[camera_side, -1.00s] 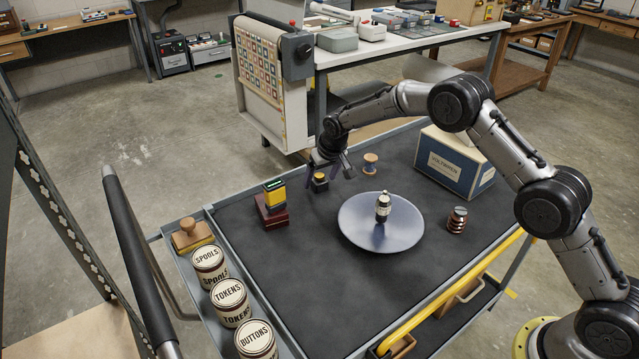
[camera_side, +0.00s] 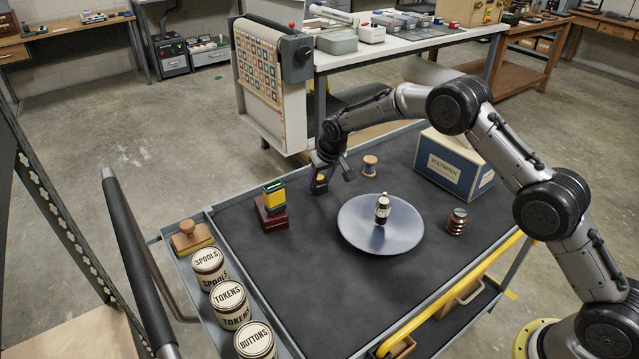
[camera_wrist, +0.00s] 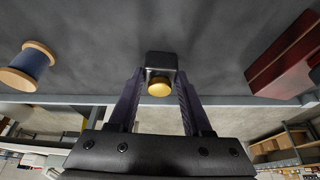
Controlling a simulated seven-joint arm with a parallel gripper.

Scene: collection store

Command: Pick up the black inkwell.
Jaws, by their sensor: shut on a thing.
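The black inkwell (camera_wrist: 161,60) has a square dark body and a round yellow-gold cap. In the wrist view it sits between the two purple fingers of my gripper (camera_wrist: 158,88), which are shut on its sides. In the side view my gripper (camera_side: 321,180) is low at the far edge of the cart's dark mat, and the inkwell shows only in part between the fingers. I cannot tell whether its base touches the mat.
A thread spool (camera_side: 370,165) stands close to the right. A yellow-and-black block on a dark red box (camera_side: 271,215) is to the left. A round grey plate (camera_side: 352,227) with a small bottle (camera_side: 382,207) is in front. A blue-and-white box (camera_side: 455,165) is at right.

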